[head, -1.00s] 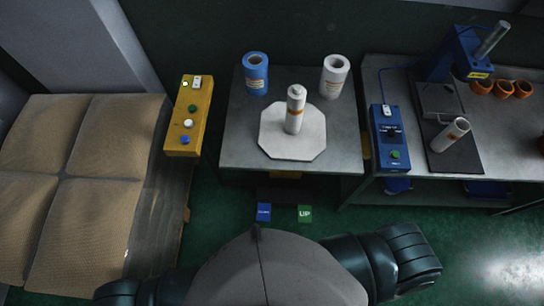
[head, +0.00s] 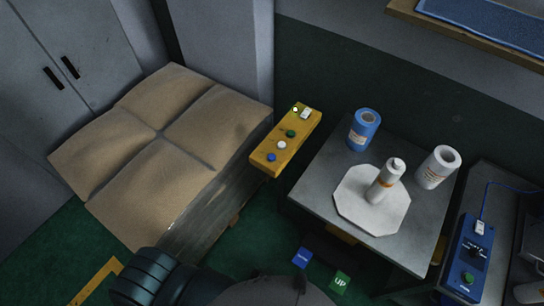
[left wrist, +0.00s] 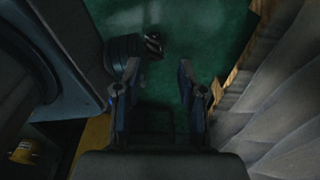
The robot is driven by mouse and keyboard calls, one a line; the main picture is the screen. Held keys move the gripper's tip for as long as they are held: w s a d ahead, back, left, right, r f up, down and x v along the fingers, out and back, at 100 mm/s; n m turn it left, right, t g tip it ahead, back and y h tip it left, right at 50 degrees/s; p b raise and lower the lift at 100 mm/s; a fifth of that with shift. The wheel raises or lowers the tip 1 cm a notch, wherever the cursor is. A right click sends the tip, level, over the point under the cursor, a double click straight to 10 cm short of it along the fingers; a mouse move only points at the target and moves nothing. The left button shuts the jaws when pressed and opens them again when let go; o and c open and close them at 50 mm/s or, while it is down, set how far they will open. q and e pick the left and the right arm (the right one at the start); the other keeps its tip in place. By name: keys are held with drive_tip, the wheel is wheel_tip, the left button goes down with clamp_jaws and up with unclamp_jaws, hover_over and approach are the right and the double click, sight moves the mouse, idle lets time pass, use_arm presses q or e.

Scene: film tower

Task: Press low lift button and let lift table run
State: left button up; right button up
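A yellow control box (head: 262,157) stands beside the tan stack in the head view. On it are a green button (head: 290,133), a white button (head: 281,145) and a blue button (head: 271,157) at the near end. A small lamp (head: 295,109) glows at its far end. The grey table (head: 320,180) is to its right. A blue pedal (head: 301,258) and a green "UP" pedal (head: 340,282) sit low in front of the table. My left gripper (left wrist: 158,78) is open and empty in the left wrist view, above green floor. My right gripper is out of view.
A blue control unit (head: 472,253) is at the right. The quilted tan stack (head: 145,150) fills the left.

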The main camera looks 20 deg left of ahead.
use_arm(q)
clamp_jaws()
idle(1.4)
